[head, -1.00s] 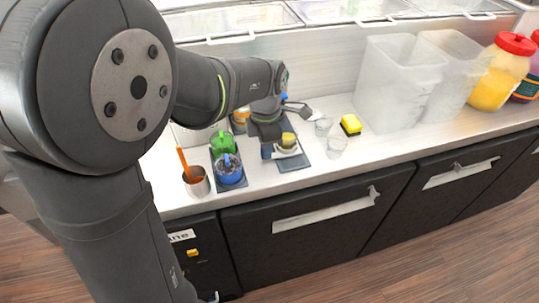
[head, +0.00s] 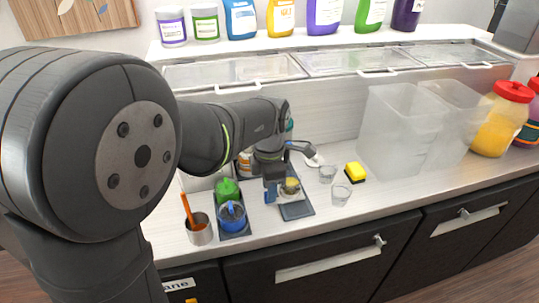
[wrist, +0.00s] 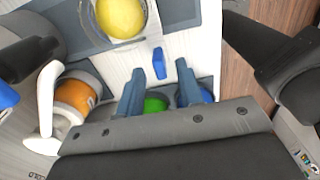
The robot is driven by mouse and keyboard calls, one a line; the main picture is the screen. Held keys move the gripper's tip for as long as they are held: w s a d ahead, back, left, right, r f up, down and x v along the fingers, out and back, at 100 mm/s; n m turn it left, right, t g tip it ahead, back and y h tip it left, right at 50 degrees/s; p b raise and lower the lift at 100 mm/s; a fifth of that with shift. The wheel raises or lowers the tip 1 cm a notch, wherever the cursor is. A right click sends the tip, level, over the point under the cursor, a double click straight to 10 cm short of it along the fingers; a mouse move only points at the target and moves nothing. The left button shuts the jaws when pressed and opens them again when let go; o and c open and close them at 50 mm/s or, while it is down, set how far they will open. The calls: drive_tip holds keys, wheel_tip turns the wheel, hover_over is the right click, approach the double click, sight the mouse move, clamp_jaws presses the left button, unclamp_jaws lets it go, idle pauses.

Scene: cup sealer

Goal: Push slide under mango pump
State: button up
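A dark flat slide (head: 298,211) lies on the counter in the head view; a clear cup with yellow contents (head: 291,186) stands over it. In the wrist view the cup's yellow contents (wrist: 121,17) show at the top. An upright blue tab (wrist: 158,63), perhaps the slide's handle, stands between my fingers. My gripper (wrist: 160,68) is open, with gaps on both sides of the tab; it also shows in the head view (head: 271,192). A jar with orange contents (wrist: 75,98) and a white pump handle (wrist: 46,105) stands at left in the wrist view; I cannot tell whether it is the mango pump.
Green (head: 227,191) and blue (head: 231,216) containers stand left of my gripper, beside a metal cup (head: 199,230) holding an orange stick.

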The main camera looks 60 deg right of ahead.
wheel_tip(320, 180, up, 15)
idle(0.3)
drive_tip(key=shift+w, duration=0.1)
drive_tip(key=w+a+f+g+h, duration=0.2)
drive_tip(key=w+a+g+h, duration=0.1)
drive_tip(key=w+a, duration=0.2)
drive_tip(key=x, duration=1.7)
drive_tip(key=shift+s+d, duration=0.35)
drive_tip(key=shift+s, duration=0.05)
